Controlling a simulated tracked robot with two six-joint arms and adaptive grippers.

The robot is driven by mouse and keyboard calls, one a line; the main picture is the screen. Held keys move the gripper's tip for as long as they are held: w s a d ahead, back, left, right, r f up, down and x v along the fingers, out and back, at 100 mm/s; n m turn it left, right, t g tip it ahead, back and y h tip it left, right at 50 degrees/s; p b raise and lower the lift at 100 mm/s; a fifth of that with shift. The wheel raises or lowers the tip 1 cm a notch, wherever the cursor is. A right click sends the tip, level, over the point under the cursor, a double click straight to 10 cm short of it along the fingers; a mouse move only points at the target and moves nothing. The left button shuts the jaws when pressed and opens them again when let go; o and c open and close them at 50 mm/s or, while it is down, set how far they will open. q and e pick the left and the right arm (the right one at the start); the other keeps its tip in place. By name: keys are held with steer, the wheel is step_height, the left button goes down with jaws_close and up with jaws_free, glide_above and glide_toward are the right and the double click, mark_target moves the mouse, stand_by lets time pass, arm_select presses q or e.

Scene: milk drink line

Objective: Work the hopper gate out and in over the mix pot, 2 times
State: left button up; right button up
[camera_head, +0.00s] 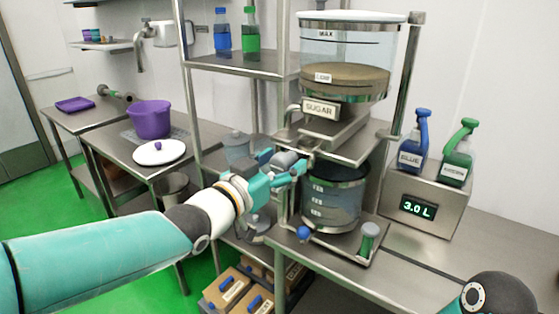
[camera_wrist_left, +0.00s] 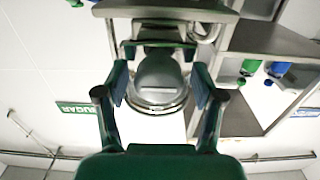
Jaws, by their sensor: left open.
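The clear hopper (camera_head: 350,45) with tan powder stands on a steel frame, with a SUGAR plate (camera_head: 320,108) below it. The steel gate housing (camera_head: 338,132) is under the hopper. The mix pot (camera_head: 335,205), clear with a dark rim and level marks, stands below on the bench. My left gripper (camera_head: 288,170) is at the frame's left side, near the pot rim. In the left wrist view, my left gripper (camera_wrist_left: 160,88) is open, with a rounded grey part (camera_wrist_left: 160,72) between or beyond its fingers. I cannot tell whether they touch it. The gate's exact position is unclear.
A scale display (camera_head: 418,208) and blue (camera_head: 413,145) and green (camera_head: 460,155) spray bottles stand right of the pot. A purple bucket (camera_head: 149,118) and white lid (camera_head: 159,152) are on the left table. Frame posts stand close around my left gripper.

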arm_select(q)
steer(key=shift+c, duration=0.3)
jaws_close()
